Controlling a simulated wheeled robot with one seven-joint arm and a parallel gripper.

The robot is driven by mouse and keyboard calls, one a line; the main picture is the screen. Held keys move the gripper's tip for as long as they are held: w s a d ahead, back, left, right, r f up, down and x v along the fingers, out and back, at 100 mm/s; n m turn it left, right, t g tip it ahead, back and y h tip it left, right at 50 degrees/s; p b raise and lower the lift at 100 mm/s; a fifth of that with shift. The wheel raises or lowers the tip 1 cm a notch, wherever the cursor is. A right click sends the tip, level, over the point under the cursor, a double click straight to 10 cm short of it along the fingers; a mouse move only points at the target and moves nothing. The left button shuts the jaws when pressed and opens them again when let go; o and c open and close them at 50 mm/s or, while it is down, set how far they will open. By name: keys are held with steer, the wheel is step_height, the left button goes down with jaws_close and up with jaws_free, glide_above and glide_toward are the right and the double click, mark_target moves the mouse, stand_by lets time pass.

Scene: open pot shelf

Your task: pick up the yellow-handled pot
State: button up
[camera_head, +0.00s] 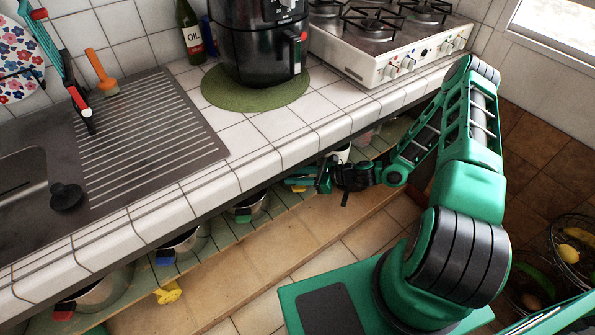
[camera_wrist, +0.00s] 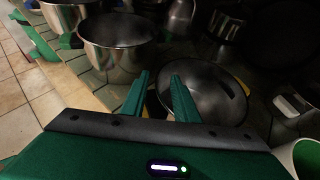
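My gripper (camera_head: 322,176) reaches under the tiled counter at the low shelf. A small yellow patch (camera_head: 299,188) shows just below it in the head view. In the wrist view, the two green fingers (camera_wrist: 159,78) are apart, beside a wide, shallow metal pot (camera_wrist: 205,88). A bit of yellow, apparently this pot's handle (camera_wrist: 149,105), shows between the fingers, mostly hidden by them. I cannot tell whether the fingers touch it. The pot sits upright on the shelf.
A deeper steel pot (camera_wrist: 117,45) stands left of the fingers, with another pot (camera_wrist: 68,12) beyond. A white cup-like thing (camera_wrist: 307,157) is at the right. The counter edge (camera_head: 235,170) overhangs the shelf. Another yellow piece (camera_head: 168,293) juts from the shelf further left.

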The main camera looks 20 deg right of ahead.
jaws_close()
steer(key=shift+d+f, duration=0.15)
steer(key=shift+f, duration=0.05)
stand_by(1.2)
